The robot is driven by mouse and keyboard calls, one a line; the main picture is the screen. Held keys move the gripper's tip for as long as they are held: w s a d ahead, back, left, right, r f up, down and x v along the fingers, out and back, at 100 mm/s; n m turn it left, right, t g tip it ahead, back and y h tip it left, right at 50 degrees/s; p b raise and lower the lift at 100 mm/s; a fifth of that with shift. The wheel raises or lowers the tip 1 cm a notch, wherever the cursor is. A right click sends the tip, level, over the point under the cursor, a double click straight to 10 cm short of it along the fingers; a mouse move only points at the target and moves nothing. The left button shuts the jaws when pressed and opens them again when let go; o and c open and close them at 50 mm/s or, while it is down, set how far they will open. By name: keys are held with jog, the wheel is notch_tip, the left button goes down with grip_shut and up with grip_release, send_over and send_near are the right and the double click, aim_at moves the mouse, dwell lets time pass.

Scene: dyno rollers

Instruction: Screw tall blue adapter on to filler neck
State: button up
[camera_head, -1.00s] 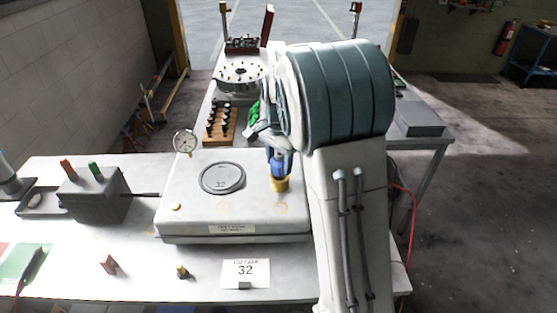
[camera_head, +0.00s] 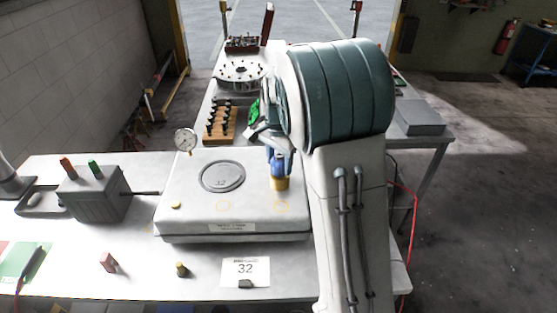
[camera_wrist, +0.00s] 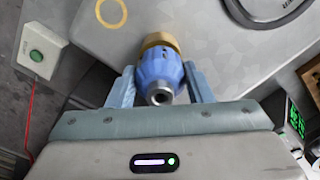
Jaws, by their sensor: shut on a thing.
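The tall blue adapter (camera_wrist: 160,72) stands between the two fingers of my gripper (camera_wrist: 160,88) in the wrist view. In the head view, the blue adapter (camera_head: 279,167) and my gripper (camera_head: 278,158) are partly hidden by my arm. My gripper is shut on the adapter. The brass filler neck (camera_wrist: 159,40) is at the adapter's far end, on top of the pale tank (camera_head: 190,222). It also shows in the head view (camera_head: 280,184). The adapter looks upright and in line with the neck. I cannot tell how far it is threaded.
A round lid (camera_head: 222,177) and a dial gauge (camera_head: 185,141) are on or beside the tank. A wooden rack (camera_head: 221,125) of black fittings stands behind. A grey box (camera_head: 93,195) is at left. A card marked 32 (camera_head: 246,270) lies in front. A green button box (camera_wrist: 38,50) shows in the wrist view.

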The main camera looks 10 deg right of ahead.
jog(key=shift+f, duration=0.45)
dwell(0.5)
jog(key=shift+r+m, duration=0.15)
jog(key=shift+m, duration=0.95)
jog(key=m+p, duration=0.2)
jog(key=m, duration=0.2)
jog(key=shift+m, duration=0.4)
jog(key=m+p, duration=0.2)
jog(key=m, duration=0.1)
jog(key=shift+m+p, duration=0.3)
jog(key=shift+m, duration=0.1)
jog(key=m+p, duration=0.2)
jog(key=m, duration=0.1)
jog(key=shift+m, duration=0.3)
jog(key=m, duration=0.2)
jog(key=shift+f+m, duration=0.25)
jog(key=shift+m, duration=0.05)
jog(key=m, duration=0.3)
jog(key=shift+m, duration=0.4)
jog(key=m, duration=0.4)
